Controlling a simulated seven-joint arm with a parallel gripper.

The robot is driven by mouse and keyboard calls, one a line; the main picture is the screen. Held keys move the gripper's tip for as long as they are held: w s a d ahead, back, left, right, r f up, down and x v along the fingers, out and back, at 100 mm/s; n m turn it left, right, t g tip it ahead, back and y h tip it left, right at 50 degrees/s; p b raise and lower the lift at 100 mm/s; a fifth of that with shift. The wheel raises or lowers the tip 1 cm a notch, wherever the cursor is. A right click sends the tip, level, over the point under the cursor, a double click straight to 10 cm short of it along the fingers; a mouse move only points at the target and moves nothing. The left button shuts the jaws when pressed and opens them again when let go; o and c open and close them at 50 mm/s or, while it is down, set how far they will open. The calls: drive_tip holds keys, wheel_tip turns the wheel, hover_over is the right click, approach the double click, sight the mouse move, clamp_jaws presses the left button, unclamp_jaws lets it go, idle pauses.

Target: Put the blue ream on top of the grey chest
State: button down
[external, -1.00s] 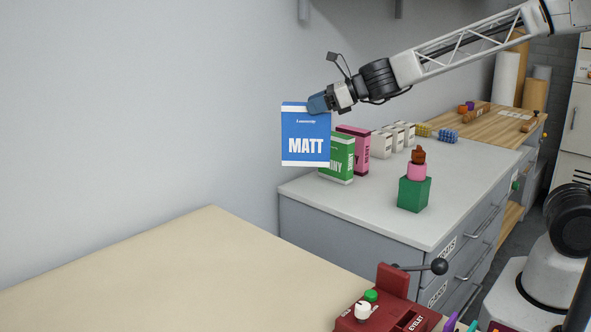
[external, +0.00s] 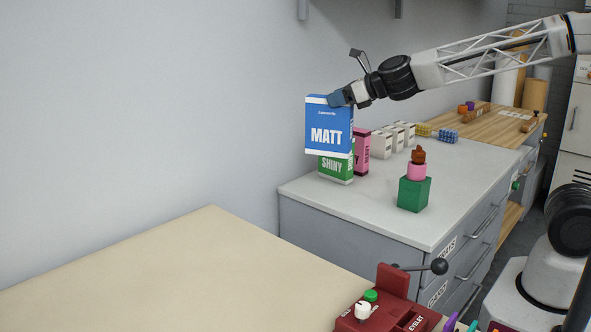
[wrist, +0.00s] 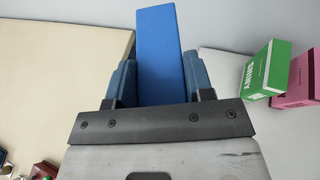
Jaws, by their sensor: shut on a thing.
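The blue ream (external: 328,126), marked MATT, is upright in the air in the external view. My gripper (external: 341,98) is shut on its upper right edge. In the wrist view the blue ream (wrist: 160,50) stands between the two fingers of my gripper (wrist: 157,82). The grey chest (external: 350,222) has a pale top and drawers at its right side. In the external view the ream overlaps the green SHINY ream (external: 336,168) on the chest's back left part. I cannot tell the exact height of the blue ream above the chest.
A pink ream (external: 362,152) stands beside the green one, with several white boxes (external: 381,145) behind. A green block (external: 413,194) carries a pink and a brown piece. A beige table (external: 190,270) and a red eyelet machine (external: 385,305) are in front. The chest's front left top is clear.

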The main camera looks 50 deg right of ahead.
drive_tip(key=s+d+r+m+t+h, duration=0.1)
drive_tip(key=s+d+m+h, duration=0.1)
drive_tip(key=d, duration=0.8)
drive_tip(key=shift+m+h, duration=0.9)
drive_tip(key=shift+h, duration=0.3)
drive_tip(key=shift+s+d+r, duration=0.1)
drive_tip(key=shift+s+d, duration=0.1)
drive_tip(key=shift+d, duration=0.1)
wheel_tip(320, 180, down, 15)
drive_tip(key=shift+r, duration=0.15)
drive_tip(key=shift+w, duration=0.1)
idle(0.4)
drive_tip(key=w+a+f, duration=0.1)
drive_tip(key=w+a, duration=0.1)
drive_tip(key=w, duration=1.3)
drive_tip(key=shift+w+f, duration=0.25)
drive_tip(key=shift+w, duration=0.05)
drive_tip(key=shift+a, duration=0.1)
